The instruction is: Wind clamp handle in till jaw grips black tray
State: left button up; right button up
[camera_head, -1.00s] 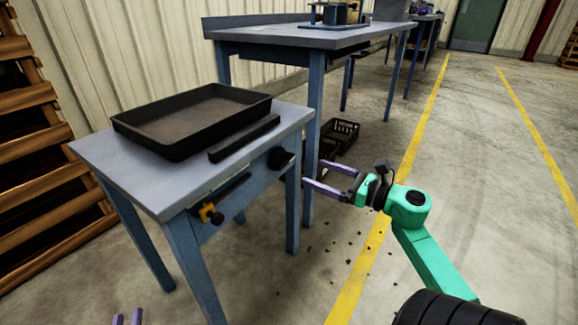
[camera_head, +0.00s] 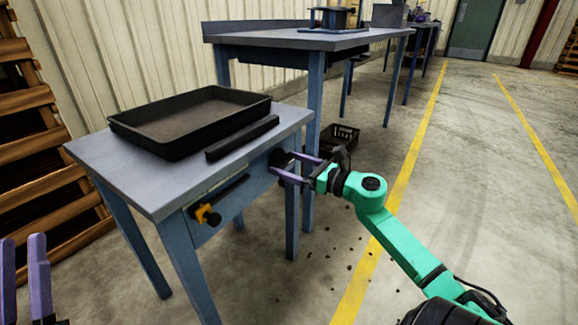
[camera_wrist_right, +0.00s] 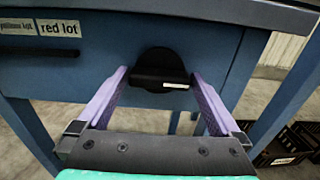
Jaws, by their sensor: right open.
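The black tray (camera_head: 190,118) lies on the small blue-grey table, with a long black jaw bar (camera_head: 242,138) along its near right side. The clamp handle, a round black knob with a bar and a pale mark, is on the table's front near its right leg; in the right wrist view the handle (camera_wrist_right: 160,70) sits between the fingertips. My right gripper (camera_head: 289,166) is open, its purple fingers on either side of the handle; contact cannot be told. In the head view the fingers partly hide the handle. My left gripper (camera_head: 22,245) is at the lower left, fingers apart, away from the table.
A yellow and black knob (camera_head: 207,214) and a dark drawer handle (camera_head: 222,193) are on the table's front. A "red lot" label (camera_wrist_right: 58,28) shows in the wrist view. A black crate (camera_head: 341,135) stands on the floor behind. A taller workbench (camera_head: 300,38) adjoins the back.

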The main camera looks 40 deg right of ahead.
jog(key=c, duration=1)
